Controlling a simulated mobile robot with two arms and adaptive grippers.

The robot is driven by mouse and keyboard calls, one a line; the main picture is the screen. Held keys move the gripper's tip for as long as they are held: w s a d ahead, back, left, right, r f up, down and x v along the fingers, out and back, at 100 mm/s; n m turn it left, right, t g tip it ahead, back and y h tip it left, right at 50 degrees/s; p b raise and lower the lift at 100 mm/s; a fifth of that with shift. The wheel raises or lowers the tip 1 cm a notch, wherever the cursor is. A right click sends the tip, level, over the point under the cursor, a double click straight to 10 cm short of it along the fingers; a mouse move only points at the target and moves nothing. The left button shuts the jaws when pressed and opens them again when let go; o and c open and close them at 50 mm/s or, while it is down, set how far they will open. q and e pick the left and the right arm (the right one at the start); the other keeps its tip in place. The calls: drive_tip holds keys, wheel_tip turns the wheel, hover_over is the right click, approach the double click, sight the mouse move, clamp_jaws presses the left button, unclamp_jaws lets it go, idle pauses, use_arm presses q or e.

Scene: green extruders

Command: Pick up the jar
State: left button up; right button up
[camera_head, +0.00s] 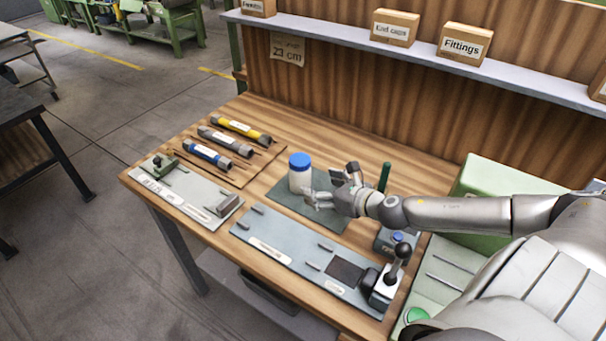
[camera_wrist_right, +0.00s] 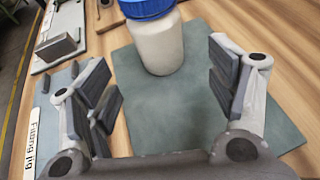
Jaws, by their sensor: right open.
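The jar (camera_head: 300,177) is white with a blue lid and stands upright on a dark green mat (camera_head: 335,218) on the wooden bench. In the right wrist view the jar (camera_wrist_right: 157,42) is near the top, its lid cut off by the frame edge. My right gripper (camera_head: 327,188) is open and empty, just right of the jar in the head view. In the right wrist view its fingers (camera_wrist_right: 160,92) are spread wide, with the jar ahead of the gap between them and no contact visible. My left gripper is not in view.
A fitting jig plate (camera_head: 285,253) lies in front of the mat, with a black-knobbed lever (camera_head: 401,252) at its right end. Tools with yellow, grey and blue handles (camera_head: 207,154) lie at left. A green post (camera_head: 385,177) stands behind my gripper. Labelled boxes sit on the shelf (camera_head: 340,32).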

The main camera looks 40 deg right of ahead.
sight(307, 183)
drive_tip(key=shift+w, duration=0.5)
drive_tip(key=shift+p+x, duration=0.3)
drive_tip(key=shift+x, duration=0.7)
drive_tip(key=shift+w+d+f, duration=0.1)
drive_tip(key=shift+w+f, duration=0.1)
drive_tip(key=shift+f, duration=0.1)
drive_tip(key=shift+w+f, duration=0.15)
drive_tip(key=shift+w, duration=0.25)
drive_tip(key=shift+w+p, duration=0.25)
drive_tip(key=shift+p, duration=0.05)
drive_tip(key=x, duration=0.2)
drive_tip(key=p+x, duration=0.1)
drive_tip(key=x, duration=0.1)
drive_tip(key=shift+s+a+f, duration=0.1)
drive_tip(key=shift+a+f, duration=0.05)
drive_tip(key=shift+a, duration=0.15)
drive_tip(key=shift+w+f, duration=0.15)
drive_tip(key=shift+w, duration=0.1)
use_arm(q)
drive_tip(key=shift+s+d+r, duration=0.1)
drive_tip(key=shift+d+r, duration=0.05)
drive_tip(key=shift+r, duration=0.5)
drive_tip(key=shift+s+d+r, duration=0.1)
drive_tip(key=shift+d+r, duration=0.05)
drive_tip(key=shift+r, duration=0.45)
